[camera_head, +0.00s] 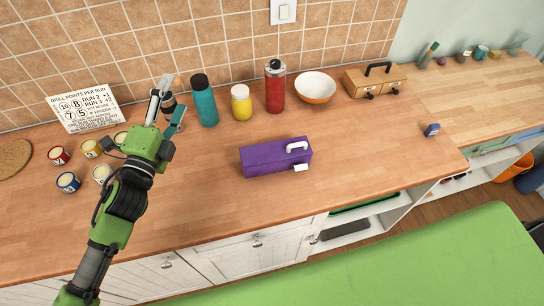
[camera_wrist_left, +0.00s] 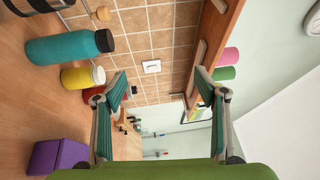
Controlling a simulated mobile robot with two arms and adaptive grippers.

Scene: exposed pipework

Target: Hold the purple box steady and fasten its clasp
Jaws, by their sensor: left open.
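The purple box (camera_head: 270,158) lies on the wooden counter in the head view, near the counter's front middle. A white clasp or handle-like part (camera_head: 297,147) and a small white tab (camera_head: 300,167) show at its right end; I cannot tell whether the clasp is fastened. The box also shows at the lower left of the left wrist view (camera_wrist_left: 58,156). My left gripper (camera_head: 168,104) is open and empty, raised above the counter to the left of the box and apart from it. It also shows in the left wrist view (camera_wrist_left: 160,85). My right gripper is not in view.
Behind the box stand a teal bottle (camera_head: 204,101), a yellow jar (camera_head: 241,103), a red flask (camera_head: 275,87) and a white bowl (camera_head: 315,88). A wooden case (camera_head: 374,81) is further right. Several small cans (camera_head: 68,182) sit at left.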

